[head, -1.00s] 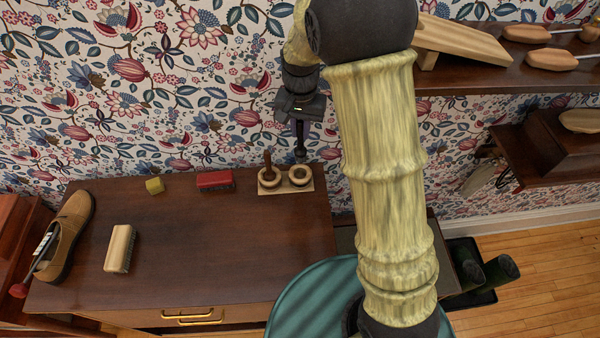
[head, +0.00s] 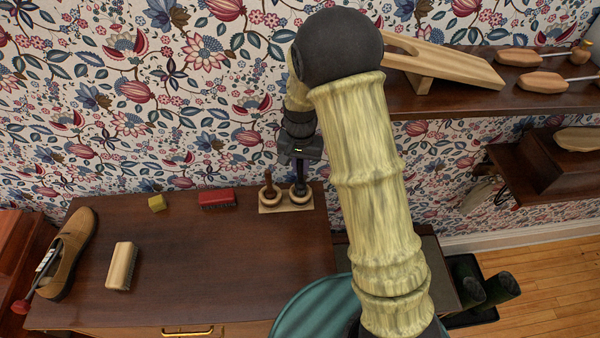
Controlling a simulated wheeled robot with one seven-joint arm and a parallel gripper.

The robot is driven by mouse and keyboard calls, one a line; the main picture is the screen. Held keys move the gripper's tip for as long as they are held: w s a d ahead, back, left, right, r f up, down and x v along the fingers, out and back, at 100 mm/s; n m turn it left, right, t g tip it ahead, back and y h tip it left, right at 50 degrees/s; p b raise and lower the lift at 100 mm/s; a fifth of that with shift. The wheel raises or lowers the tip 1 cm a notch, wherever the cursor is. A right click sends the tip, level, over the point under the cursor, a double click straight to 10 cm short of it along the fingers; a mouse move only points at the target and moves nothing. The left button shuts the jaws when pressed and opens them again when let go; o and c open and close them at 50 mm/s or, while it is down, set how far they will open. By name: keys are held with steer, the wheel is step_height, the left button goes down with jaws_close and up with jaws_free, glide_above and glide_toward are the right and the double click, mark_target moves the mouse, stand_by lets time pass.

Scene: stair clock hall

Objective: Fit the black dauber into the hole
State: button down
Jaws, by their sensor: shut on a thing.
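A pale wooden stand (head: 284,206) with two ring-shaped holes is at the back right of the brown tabletop. A brown-handled dauber (head: 268,184) stands upright in its left ring. My gripper (head: 300,177) points down over the right ring (head: 300,199), shut on the black dauber (head: 299,188). The dauber's lower end is at the ring and looks roughly upright. It overlaps the ring's opening in the head view; I cannot tell how deep it sits. The gripper's fingers are dark and small, so the grip itself is hard to make out.
The tabletop's middle is clear. A wall shelf (head: 450,98) with a wooden boot jack (head: 440,62) is at upper right.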

mark_target(300, 173)
step_height(300, 173, down, 4)
steer(key=shift+r+p, duration=0.15)
steer(key=shift+p, duration=0.4)
steer(key=shift+s, duration=0.1)
steer(key=c, duration=1.4)
jaws_free()
steer(key=shift+o, duration=0.2)
step_height(300, 173, up, 12)
steer(key=shift+r+b, duration=0.1)
steer(key=shift+b, duration=1.1)
